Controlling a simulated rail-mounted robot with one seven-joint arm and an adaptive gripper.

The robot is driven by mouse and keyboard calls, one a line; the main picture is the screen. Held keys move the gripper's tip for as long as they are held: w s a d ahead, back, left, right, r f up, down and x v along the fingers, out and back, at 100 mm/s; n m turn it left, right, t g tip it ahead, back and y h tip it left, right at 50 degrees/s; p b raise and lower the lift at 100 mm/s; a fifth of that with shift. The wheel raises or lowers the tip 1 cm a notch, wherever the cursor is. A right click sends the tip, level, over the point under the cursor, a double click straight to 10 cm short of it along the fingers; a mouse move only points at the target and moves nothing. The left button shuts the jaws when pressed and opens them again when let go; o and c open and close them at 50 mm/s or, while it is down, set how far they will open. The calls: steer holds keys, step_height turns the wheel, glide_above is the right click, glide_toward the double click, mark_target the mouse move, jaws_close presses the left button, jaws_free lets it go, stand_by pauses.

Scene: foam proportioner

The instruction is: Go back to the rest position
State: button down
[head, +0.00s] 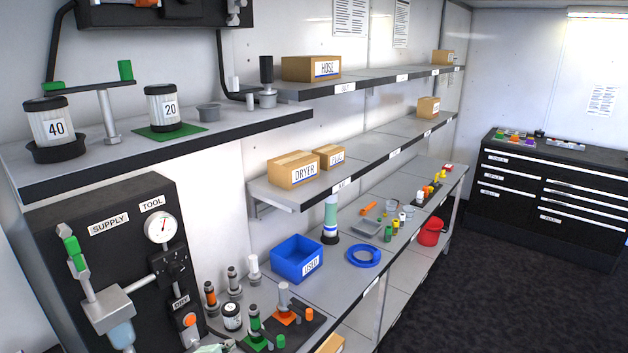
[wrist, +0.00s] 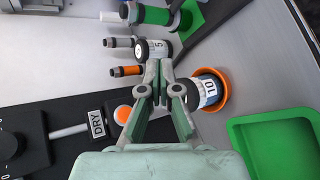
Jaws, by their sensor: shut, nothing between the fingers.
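In the wrist view my gripper (wrist: 160,78) is shut and empty, its pale green fingers together in the middle of the picture. A white canister marked 10 (wrist: 206,92) sits in an orange ring (wrist: 222,86) just right of the fingers. A small canister marked 5 (wrist: 152,49) lies just beyond the fingertips in the picture. I cannot tell whether the fingers touch either one. The black panel with a DRY label (wrist: 97,123) and an orange button (wrist: 122,114) is to the left. In the head view my gripper is not clearly visible.
A green tray (wrist: 240,150) is right of my gripper. In the head view, the supply panel (head: 80,200) stands at left, below a shelf with canisters 40 (head: 52,122) and 20 (head: 163,108). A blue bin (head: 285,262) and blue ring (head: 364,257) sit on the bench. Floor (head: 500,300) at right is clear.

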steer(key=w+d+f+m+g+h, duration=0.1)
steer(key=d+f+m+g, duration=0.25)
steer(key=d+f, duration=0.45)
steer(key=w+d+f+m+g+h, duration=0.1)
steer(key=w+d+f+m+g, duration=0.3)
steer(key=d, duration=0.8)
steer(key=s+d+f+m+g+y, duration=0.2)
steer(key=s+d+f+m, duration=0.3)
steer(key=d, duration=0.4)
steer(key=s+d+f+m+g+y, duration=0.25)
steer(key=s+d+m, duration=0.35)
steer(key=d, duration=0.4)
steer(key=s+f+m+g+b, duration=0.1)
steer(key=s+f+g+b, duration=0.5)
steer(key=s+f, duration=2.2)
steer(key=f+b, duration=0.1)
steer(key=b, duration=0.3)
steer(key=shift+s+f, duration=0.15)
steer(key=shift+s, duration=0.2)
steer(key=shift+h, duration=0.25)
